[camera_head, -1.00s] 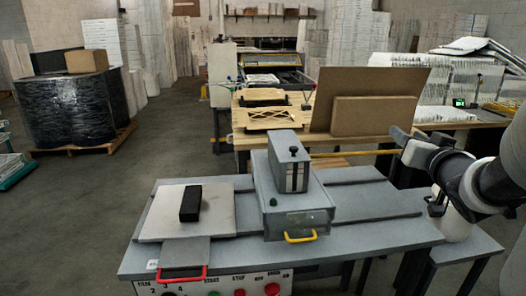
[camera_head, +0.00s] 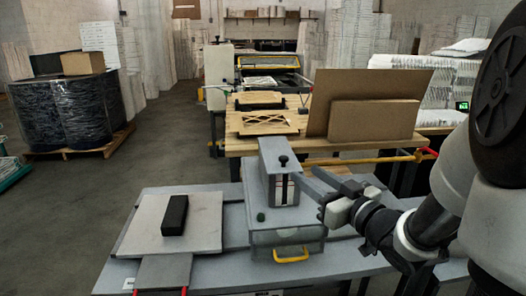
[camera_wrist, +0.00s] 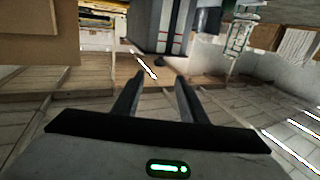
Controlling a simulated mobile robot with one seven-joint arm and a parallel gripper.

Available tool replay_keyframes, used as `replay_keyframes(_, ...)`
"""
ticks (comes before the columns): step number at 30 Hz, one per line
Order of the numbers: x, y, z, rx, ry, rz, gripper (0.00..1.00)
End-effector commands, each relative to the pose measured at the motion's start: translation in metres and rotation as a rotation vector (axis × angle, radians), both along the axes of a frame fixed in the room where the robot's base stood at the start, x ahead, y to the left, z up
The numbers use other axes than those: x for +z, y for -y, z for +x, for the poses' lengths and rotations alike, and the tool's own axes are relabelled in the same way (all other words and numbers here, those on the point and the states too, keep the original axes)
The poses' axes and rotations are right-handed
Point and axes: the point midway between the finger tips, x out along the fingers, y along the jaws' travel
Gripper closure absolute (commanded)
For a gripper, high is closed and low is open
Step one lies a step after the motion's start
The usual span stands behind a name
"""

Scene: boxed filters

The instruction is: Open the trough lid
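The grey machine on the bench has a box (camera_head: 287,238) with a yellow handle (camera_head: 291,255) and a small green knob (camera_head: 261,217). A grey upright housing (camera_head: 284,190) with a black knob (camera_head: 283,160) on top stands on this box. To the left lies a light grey square plate (camera_head: 143,227) with a black block (camera_head: 174,215) on it. I cannot tell which part is the trough lid. My gripper (camera_head: 303,174) is open and empty just right of the housing; contact is unclear. In the wrist view its open fingers (camera_wrist: 157,92) have nothing between them.
A wooden table (camera_head: 262,143) with cardboard sheets (camera_head: 372,119) stands behind the bench. A yellow bar (camera_head: 372,160) runs along its front. A black-wrapped pallet load (camera_head: 70,112) is at the back left. The floor (camera_head: 60,215) left of the bench is clear.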

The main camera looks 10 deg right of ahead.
Motion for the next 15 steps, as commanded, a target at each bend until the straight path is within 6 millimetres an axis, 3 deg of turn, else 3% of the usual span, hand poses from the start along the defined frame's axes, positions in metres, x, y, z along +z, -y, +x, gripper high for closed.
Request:
replay_keyframes(9, -0.003, -0.028, 0.065, 0.004, 0.001, 0.001, 0.61)
replay_keyframes(15, -0.002, -0.039, 0.094, 0.001, 0.001, 0.001, 0.61)
